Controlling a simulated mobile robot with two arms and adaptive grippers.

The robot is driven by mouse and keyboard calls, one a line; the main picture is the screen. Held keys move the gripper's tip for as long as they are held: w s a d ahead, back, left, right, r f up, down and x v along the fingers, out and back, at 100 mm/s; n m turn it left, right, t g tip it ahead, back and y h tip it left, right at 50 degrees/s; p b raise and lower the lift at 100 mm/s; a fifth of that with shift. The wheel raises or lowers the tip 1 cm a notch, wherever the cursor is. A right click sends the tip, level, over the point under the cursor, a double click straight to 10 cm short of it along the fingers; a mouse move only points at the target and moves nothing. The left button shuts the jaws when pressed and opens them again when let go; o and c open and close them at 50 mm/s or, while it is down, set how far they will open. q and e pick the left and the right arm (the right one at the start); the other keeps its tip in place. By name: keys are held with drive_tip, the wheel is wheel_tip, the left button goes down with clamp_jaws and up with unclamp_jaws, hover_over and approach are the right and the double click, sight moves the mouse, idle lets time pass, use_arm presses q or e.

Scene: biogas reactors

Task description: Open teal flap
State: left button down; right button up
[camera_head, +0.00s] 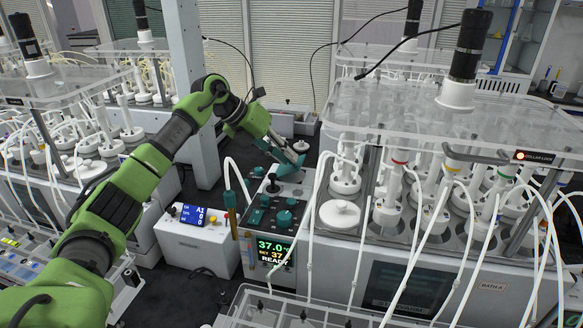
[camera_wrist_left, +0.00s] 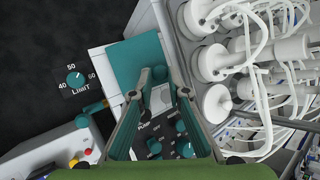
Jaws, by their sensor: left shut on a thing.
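The teal flap (camera_wrist_left: 135,62) is a flat rectangular panel at the end of the small control unit in the left wrist view. My left gripper (camera_wrist_left: 153,76) reaches over the unit, its fingertips close together at the flap's near edge. It is shut on the flap, though the contact itself is small and partly hidden by the fingers. In the head view my left gripper (camera_head: 292,158) comes in from the left and slants down to the unit's far end, hiding much of the flap. I cannot tell how far the flap is tilted. My right gripper is not in view.
The control unit carries teal knobs (camera_head: 284,219) and a lit display (camera_head: 273,250). A white box with a blue screen (camera_head: 195,215) stands to its left. A reactor rack with a clear top plate (camera_head: 400,104), white vessels and loose tubes crowds the right side.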

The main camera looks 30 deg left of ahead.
use_arm(q)
drive_tip(key=shift+s+a+n+t+h+b, duration=0.15)
drive_tip(key=shift+a+n+t+h+b, duration=0.15)
drive_tip(key=shift+a+h+b, duration=0.45)
drive_tip(key=shift+s+a+r+n+t+h+b, duration=0.15)
drive_tip(key=shift+a+t+h+b, duration=0.1)
drive_tip(key=shift+a+h+b, duration=0.35)
drive_tip(key=shift+s+a+f+n+t+h+b, duration=0.15)
drive_tip(key=shift+a+t+h+b, duration=0.1)
drive_tip(key=shift+a+h+b, duration=0.3)
drive_tip(key=a+t+h+b, duration=0.1)
drive_tip(key=h+b, duration=0.1)
drive_tip(key=a+n+t+h+b, duration=0.1)
drive_tip(key=a+h+b, duration=0.1)
drive_tip(key=b, duration=0.1)
drive_tip(key=s+a+n+t+h+b, duration=0.1)
drive_tip(key=h+b, duration=0.1)
drive_tip(key=b, duration=0.1)
drive_tip(key=shift+s+a+f, duration=0.1)
drive_tip(key=shift+a+f, duration=0.1)
drive_tip(key=shift+f, duration=0.2)
drive_tip(key=c, duration=1.9)
unclamp_jaws()
